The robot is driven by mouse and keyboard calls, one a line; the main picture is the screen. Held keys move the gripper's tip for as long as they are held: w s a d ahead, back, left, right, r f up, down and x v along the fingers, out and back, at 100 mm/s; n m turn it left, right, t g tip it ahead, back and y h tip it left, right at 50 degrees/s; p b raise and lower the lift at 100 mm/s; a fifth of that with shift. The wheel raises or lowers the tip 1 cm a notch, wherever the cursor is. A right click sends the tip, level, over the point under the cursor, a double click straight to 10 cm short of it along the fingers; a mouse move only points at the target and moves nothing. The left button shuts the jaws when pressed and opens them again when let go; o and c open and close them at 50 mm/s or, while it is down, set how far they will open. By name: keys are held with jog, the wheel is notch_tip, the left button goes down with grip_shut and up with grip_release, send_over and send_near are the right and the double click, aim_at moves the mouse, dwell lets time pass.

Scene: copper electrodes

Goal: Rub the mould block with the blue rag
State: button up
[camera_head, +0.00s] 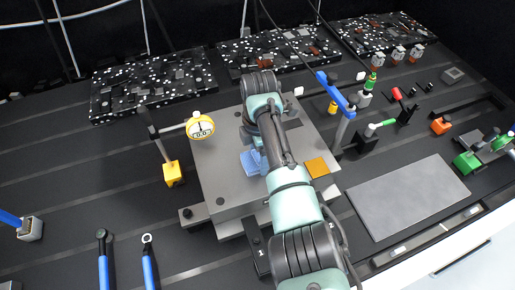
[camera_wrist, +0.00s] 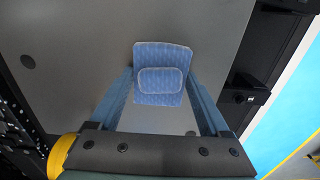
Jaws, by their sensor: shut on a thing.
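The mould block (camera_head: 220,180) is a large grey block with a flat top and dark round holes near its corners. It stands in the middle of the body camera view, and its top fills much of the wrist view (camera_wrist: 80,50). The blue rag (camera_head: 251,163) is over the middle of that top, partly hidden by my arm. In the wrist view the rag (camera_wrist: 162,55) has a raised pad in its middle. My gripper (camera_wrist: 160,80) is shut on this pad, one finger at each side. The rag looks flat against the block, but contact is hard to confirm.
A yellow dial gauge (camera_head: 201,126) on a stand with a yellow base (camera_head: 173,174) rises at the block's left edge. A blue-topped post (camera_head: 336,92) stands at its right. An orange square (camera_head: 317,167) lies on the block. A grey plate (camera_head: 408,197) lies to the right.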

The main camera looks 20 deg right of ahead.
jog(key=shift+s+r+p, duration=0.1)
jog(key=shift+s+p, duration=1.65)
jog(key=shift+p, duration=0.75)
jog(key=shift+s, duration=0.1)
jog(key=shift+s+r+p, duration=0.1)
jog(key=shift+s+p, duration=0.35)
jog(key=shift+p, duration=0.4)
jog(key=shift+s+f+p, duration=0.2)
jog(key=shift+s+p, duration=1.05)
jog(key=shift+p, duration=0.15)
jog(key=shift+w+f+b, duration=0.25)
jog(key=shift+w+b, duration=0.4)
jog(key=shift+b, duration=0.35)
jog(key=shift+w+b, duration=0.75)
jog(key=shift+w+r+b, duration=0.2)
jog(key=shift+w+b, duration=0.2)
jog(key=shift+w, duration=0.05)
jog(key=shift+w+f+b, duration=0.1)
jog(key=shift+w+b, duration=0.65)
jog(key=shift+b, duration=0.3)
jog(key=shift+w+r+b, duration=0.2)
jog(key=shift+w+b, duration=0.9)
jog(key=shift+b, duration=0.3)
